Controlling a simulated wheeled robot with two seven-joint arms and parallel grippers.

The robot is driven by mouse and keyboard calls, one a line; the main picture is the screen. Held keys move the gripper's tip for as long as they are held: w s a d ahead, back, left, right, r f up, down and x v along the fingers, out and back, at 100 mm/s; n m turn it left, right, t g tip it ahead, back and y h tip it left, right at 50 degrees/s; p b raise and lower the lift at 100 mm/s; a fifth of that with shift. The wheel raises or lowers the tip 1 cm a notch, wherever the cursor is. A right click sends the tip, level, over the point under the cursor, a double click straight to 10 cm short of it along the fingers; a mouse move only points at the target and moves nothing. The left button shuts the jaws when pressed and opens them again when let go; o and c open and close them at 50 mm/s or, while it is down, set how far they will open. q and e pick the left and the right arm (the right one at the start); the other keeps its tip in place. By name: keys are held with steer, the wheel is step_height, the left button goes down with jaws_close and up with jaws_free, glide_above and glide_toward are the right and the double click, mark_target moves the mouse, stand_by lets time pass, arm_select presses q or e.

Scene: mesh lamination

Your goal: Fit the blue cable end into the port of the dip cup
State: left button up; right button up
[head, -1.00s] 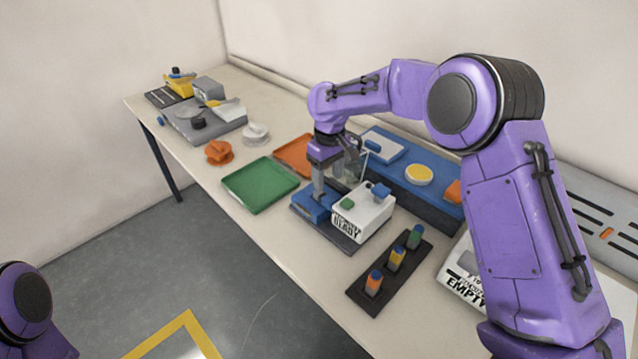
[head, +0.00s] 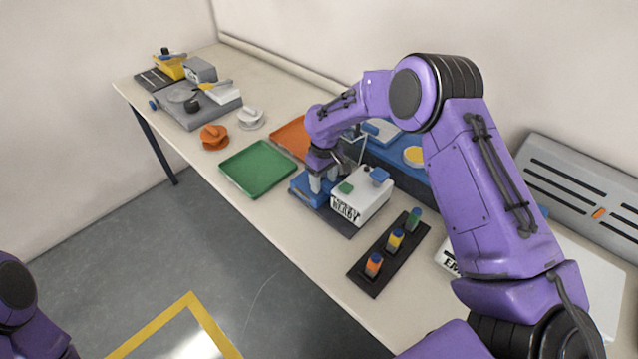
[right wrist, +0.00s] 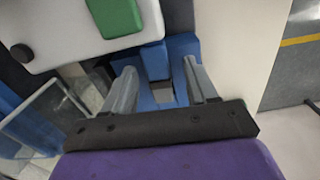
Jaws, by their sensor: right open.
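My right gripper (head: 322,184) is open, fingers pointing down over a blue fixture (head: 299,190) beside a white box (head: 372,203). In the right wrist view, the open fingers (right wrist: 158,68) stand either side of a blue block (right wrist: 155,60) and a small grey-sided upright piece; I cannot tell whether they touch. The white box (right wrist: 60,38) carries a green block (head: 346,188) and a blue piece (head: 379,176). I cannot clearly tell which blue piece is the cable end, and neither the dip cup nor its port can be made out surely. My left gripper is out of view.
A green tray (head: 258,170) and an orange tray (head: 288,138) lie left of and behind the gripper. A black rack (head: 375,277) with orange, yellow and green pegs stands in front. A clear-walled container (right wrist: 25,115) is close beside the gripper. The table's front edge is bare.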

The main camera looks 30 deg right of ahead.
jaws_close()
